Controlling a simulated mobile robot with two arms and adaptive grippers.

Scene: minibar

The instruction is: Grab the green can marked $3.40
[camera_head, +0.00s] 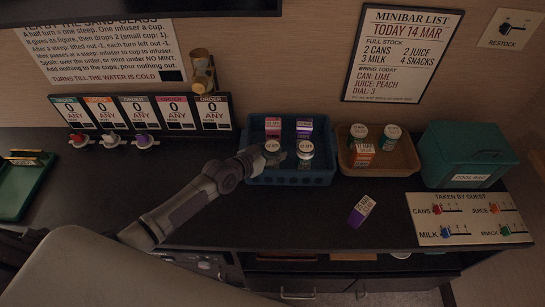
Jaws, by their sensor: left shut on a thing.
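A blue crate (318,180) stands on the dark counter. In it are two round cans with white-labelled tops, a left can (272,146) and a right can (305,147). Their price marks are too small to read surely, and their sides are mostly hidden. My left gripper (270,157) reaches in over the crate's left side and is shut on the left can, which still sits low among the crate's contents. The fingers are dark and hard to make out. My right gripper is not in view.
Red and purple cartons (304,128) stand behind the cans in the crate. A brown tray (385,167) with jars and an orange carton is to the right, then a teal cool box (468,155). A purple carton (361,211) lies on the counter in front. The counter front is otherwise clear.

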